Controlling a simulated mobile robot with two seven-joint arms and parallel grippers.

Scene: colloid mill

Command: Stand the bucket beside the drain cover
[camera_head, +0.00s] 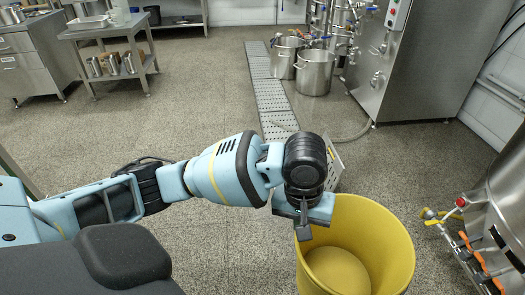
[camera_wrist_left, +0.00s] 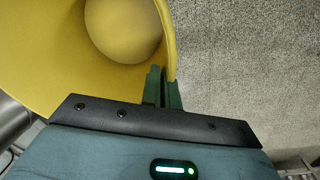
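The yellow bucket (camera_head: 392,235) is upright and open at the lower right of the head view, and its inside looks empty. It also shows in the left wrist view (camera_wrist_left: 45,50). My left gripper (camera_head: 304,222) is at the bucket's left rim. In the left wrist view its two dark green fingers (camera_wrist_left: 163,90) are close together with the bucket's wall between them. The drain cover (camera_head: 268,88) is a long perforated metal strip in the floor, running away beyond my arm and the bucket. Its near end is partly hidden by my arm. My right gripper is out of view.
Two steel pots (camera_head: 315,72) stand right of the drain cover's far part, with a hose on the floor nearby. A steel cabinet (camera_head: 425,60) is behind. A steel vessel with orange-handled valves (camera_head: 500,200) stands right of the bucket. The floor left of the drain is clear.

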